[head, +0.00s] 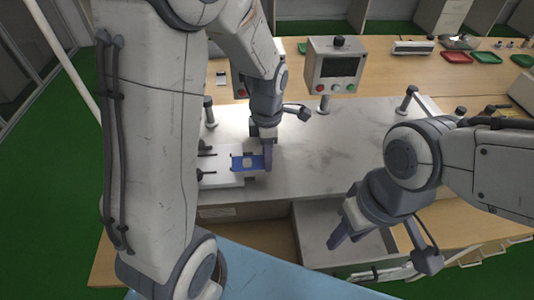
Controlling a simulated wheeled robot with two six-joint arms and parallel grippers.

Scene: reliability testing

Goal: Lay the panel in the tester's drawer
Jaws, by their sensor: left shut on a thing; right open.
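A small blue panel (237,163) with a pale patch is held at the fingertips of my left gripper (267,155). My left gripper is shut on it, over the left part of the tester's grey metal top. How high the panel is above the surface is hard to tell. The tester (350,150) has an open grey drawer (312,232) below its front edge. My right gripper (348,230) is open and empty over this drawer and hides part of its inside. What I can see of the drawer's floor is bare.
A white fixture (210,180) with black clamps lies beside the panel. A screen box (336,66) with red and green buttons stands on a post behind. Red (456,57) and green (486,58) trays lie at the back right. The tester's middle top is clear.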

